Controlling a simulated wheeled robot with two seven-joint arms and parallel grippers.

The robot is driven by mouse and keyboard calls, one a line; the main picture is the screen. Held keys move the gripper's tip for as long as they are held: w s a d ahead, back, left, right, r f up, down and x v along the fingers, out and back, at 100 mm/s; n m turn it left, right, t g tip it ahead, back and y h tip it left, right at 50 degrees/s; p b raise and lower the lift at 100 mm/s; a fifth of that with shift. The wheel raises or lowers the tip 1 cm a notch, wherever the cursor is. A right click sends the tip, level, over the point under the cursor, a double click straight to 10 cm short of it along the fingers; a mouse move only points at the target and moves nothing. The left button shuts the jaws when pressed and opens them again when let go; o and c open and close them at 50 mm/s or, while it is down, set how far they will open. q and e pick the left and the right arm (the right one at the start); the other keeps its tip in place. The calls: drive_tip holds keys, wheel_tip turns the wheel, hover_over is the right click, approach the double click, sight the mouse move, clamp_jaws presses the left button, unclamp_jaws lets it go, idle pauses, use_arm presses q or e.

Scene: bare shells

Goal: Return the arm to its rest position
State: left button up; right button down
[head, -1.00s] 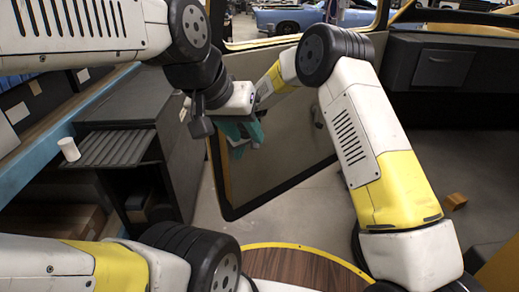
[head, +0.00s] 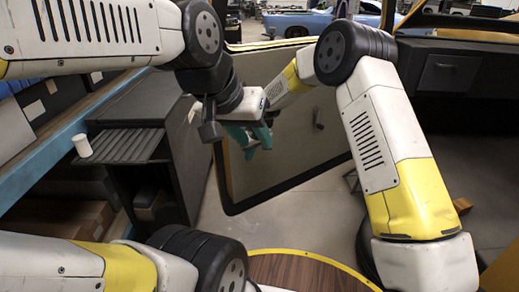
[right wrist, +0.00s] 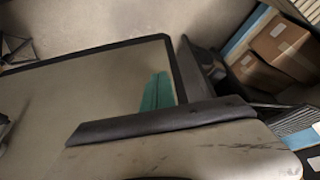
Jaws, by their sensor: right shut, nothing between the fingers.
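My right gripper (head: 258,138) shows in the middle of the head view, with teal fingers pointing down. It is shut and empty, in front of a dark-edged panel (head: 290,150). In the right wrist view the teal fingers (right wrist: 157,92) show together above a dark bar, over the same panel (right wrist: 90,85). My right arm (head: 400,190) rises from the lower right and bends left at its elbow. Arm links of mine cross the upper left and lower left. I cannot make out a left gripper in either view.
A white cup (head: 82,146) stands on a ribbed shelf (head: 125,147) at the left, beside a dark cabinet (head: 185,160). Brown boxes (right wrist: 285,45) lie in the right wrist view's upper right. A round wooden surface (head: 300,270) is at the bottom. An orange block (head: 462,205) is at the right.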

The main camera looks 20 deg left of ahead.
drive_tip(key=s+d+r+m+t, duration=0.15)
drive_tip(key=s+d+r, duration=0.35)
drive_tip(key=d+r, duration=0.8)
drive_tip(key=s+d+r+m, duration=0.3)
drive_tip(key=s+d+r, duration=0.2)
drive_tip(key=d+r, duration=0.75)
drive_tip(key=s+d+m+t, duration=0.1)
drive_tip(key=s+d+m, duration=0.1)
drive_tip(key=s+d, duration=0.5)
drive_tip(key=s+d+r+m+t+h, duration=0.1)
drive_tip(key=s+d+m, duration=0.2)
drive_tip(key=s+d, duration=0.4)
drive_tip(key=s, duration=0.6)
drive_tip(key=shift+r, duration=0.3)
